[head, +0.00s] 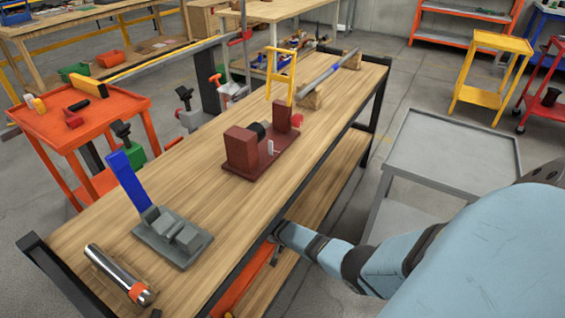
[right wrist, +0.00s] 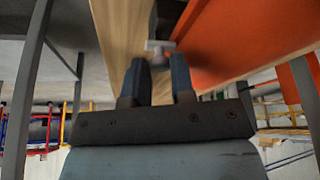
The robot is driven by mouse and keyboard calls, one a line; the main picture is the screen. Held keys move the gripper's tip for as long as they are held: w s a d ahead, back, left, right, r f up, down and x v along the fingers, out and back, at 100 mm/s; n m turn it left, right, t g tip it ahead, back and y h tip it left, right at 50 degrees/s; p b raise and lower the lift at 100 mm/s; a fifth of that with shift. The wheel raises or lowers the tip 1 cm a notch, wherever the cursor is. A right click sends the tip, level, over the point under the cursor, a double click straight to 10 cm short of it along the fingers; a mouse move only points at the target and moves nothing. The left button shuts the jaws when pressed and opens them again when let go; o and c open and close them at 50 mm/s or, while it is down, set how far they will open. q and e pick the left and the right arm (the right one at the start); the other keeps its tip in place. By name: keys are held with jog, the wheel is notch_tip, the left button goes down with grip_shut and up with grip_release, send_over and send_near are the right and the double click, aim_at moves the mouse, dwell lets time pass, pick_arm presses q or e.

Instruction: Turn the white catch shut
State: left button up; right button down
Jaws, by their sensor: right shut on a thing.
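The white catch (right wrist: 159,46) shows in the right wrist view as a small pale T-shaped piece under the bench edge, beside an orange panel (right wrist: 240,40). My right gripper (right wrist: 157,68) is shut on it; its two dark fingers stand on either side of the catch's lower part, which they partly hide. In the head view my right gripper (head: 276,242) is just below the bench's front edge, and the catch cannot be made out there. The orange panel (head: 235,290) shows under the bench. My left gripper is not in view.
The wooden bench (head: 200,205) carries a grey block with a blue lever (head: 172,237), a chrome cylinder (head: 118,275), a dark red jack (head: 242,150) and a yellow frame (head: 281,75). A grey cart (head: 455,150) stands to the right. A dark metal leg stands left in the wrist view.

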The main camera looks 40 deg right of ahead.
jog(key=shift+m, duration=0.4)
jog(key=c, duration=1)
grip_release()
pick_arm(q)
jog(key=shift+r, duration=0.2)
pick_arm(e)
jog(key=shift+r, duration=0.1)
